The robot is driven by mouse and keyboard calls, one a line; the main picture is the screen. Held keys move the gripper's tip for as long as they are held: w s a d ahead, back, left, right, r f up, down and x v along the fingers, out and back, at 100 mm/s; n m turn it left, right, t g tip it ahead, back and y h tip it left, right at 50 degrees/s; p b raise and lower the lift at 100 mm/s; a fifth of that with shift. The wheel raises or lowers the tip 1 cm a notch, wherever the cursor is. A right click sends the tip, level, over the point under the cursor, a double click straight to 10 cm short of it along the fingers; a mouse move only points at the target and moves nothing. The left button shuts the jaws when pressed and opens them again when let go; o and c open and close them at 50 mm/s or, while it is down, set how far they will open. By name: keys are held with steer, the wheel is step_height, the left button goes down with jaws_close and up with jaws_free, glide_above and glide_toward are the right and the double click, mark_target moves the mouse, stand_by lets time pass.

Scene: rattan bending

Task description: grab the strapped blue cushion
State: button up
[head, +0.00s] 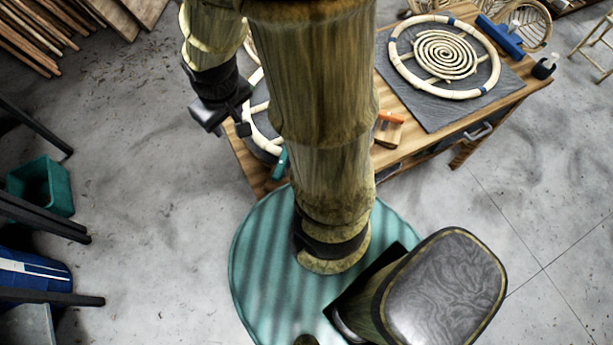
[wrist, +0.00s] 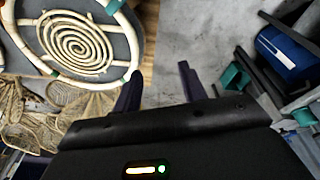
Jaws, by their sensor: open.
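A blue rounded thing with a white band (head: 35,272), which looks like the strapped cushion, sits at the lower left of the head view, partly hidden by dark bars. It also shows at the upper right of the wrist view (wrist: 280,60), beside dark bars. My gripper (head: 224,125) hangs at the upper left middle of the head view, near the table's left edge and well apart from the blue thing. In the wrist view my gripper (wrist: 160,90) has its two dark fingers spread, with only table edge and floor showing between them.
A teal bin (head: 42,187) stands above the blue thing, and a grey bin (head: 28,325) below it. Dark bars (head: 45,300) cross in front. The wooden worktable (head: 510,92) holds rattan rings and spirals (head: 445,55). Grey floor (head: 150,170) is clear between.

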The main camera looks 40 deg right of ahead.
steer(key=w+a+f+n+h+b, duration=0.15)
steer(key=w+f+n+b, duration=0.3)
steer(key=f+b, duration=0.95)
steer(key=w+a+f+n+g+h+b, duration=0.15)
steer(key=w+f+n+b, duration=0.55)
steer(key=f, duration=1.2)
steer(key=w+a+f+n+h+b, duration=0.1)
steer(key=f+n+h+b, duration=0.1)
steer(key=f+b, duration=1.3)
steer(key=d+f+n+h+b, duration=0.25)
steer(key=f+b, duration=0.45)
steer(key=f, duration=0.7)
steer(key=s+d+f+m+g+h+b, duration=0.1)
steer(key=s+d+f+g+h+b, duration=0.2)
steer(key=d+f, duration=0.7)
steer(key=s+h+b, duration=0.1)
steer(key=h+b, duration=0.1)
steer(key=b, duration=0.1)
steer(key=shift+d+f+h, duration=0.2)
steer(key=shift+h, duration=0.15)
steer(key=b+x, duration=0.5)
steer(key=x, duration=0.6)
steer(key=shift+s+d+f+b, duration=0.1)
steer(key=shift+s+f+b, duration=0.05)
steer(key=shift+f+b, duration=0.15)
steer(key=shift+d, duration=0.4)
